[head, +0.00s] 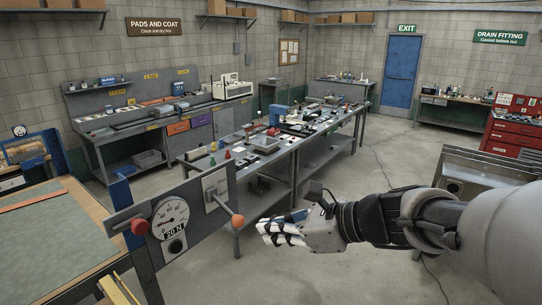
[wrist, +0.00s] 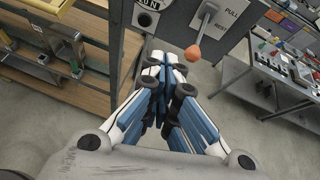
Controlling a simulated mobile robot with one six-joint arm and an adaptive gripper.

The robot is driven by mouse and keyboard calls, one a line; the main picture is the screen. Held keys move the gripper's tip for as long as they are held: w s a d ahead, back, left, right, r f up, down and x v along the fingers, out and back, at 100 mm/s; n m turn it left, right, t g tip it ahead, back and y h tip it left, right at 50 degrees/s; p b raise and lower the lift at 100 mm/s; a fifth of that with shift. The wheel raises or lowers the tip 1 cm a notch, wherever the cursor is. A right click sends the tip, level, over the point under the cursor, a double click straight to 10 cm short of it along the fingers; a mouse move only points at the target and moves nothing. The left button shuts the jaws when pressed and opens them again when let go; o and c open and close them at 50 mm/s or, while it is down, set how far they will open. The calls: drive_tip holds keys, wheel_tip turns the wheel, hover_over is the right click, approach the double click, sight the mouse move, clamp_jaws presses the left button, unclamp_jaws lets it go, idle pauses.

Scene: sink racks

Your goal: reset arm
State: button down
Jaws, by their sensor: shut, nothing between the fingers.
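My gripper (head: 268,232) is shut and empty, with its blue and white fingers together. In the head view it hangs over the open floor, just right of a lever with an orange knob (head: 238,221). The lever is on a grey panel (head: 190,247), beside a round gauge (head: 170,217) marked 20 N. In the wrist view the closed fingers (wrist: 172,65) point toward the panel (wrist: 165,22), and the orange knob (wrist: 193,54) is close to the right of the fingertips. A gap shows between fingertips and knob in the picture; the true distance is hard to tell.
A long grey workbench (head: 300,140) with many small parts is in the middle. A metal sink-like unit (head: 480,170) and a red tool cabinet (head: 512,130) are at right. The floor (head: 330,270) below my arm is clear.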

drive_tip(key=s+f+n+g+h+b, duration=0.2)
drive_tip(key=s+f+n+b, duration=0.4)
drive_tip(key=s+f, duration=0.3)
drive_tip(key=s+d+f+n+h+b, duration=0.3)
drive_tip(key=s+d+f+n+b, duration=0.1)
drive_tip(key=f, duration=0.3)
drive_tip(key=s+d+f+n+h+b, duration=0.3)
drive_tip(key=s+d+f+n+b, duration=0.1)
drive_tip(key=f+n+b, duration=0.2)
drive_tip(key=s+d+f+n+h+b, duration=0.2)
drive_tip(key=s+d+f+n+b, duration=0.3)
drive_tip(key=f+n, duration=0.2)
wheel_tip(320, 180, down, 2)
drive_tip(key=shift+f+h, duration=0.15)
drive_tip(key=shift+h, duration=0.25)
drive_tip(key=shift+s, duration=0.1)
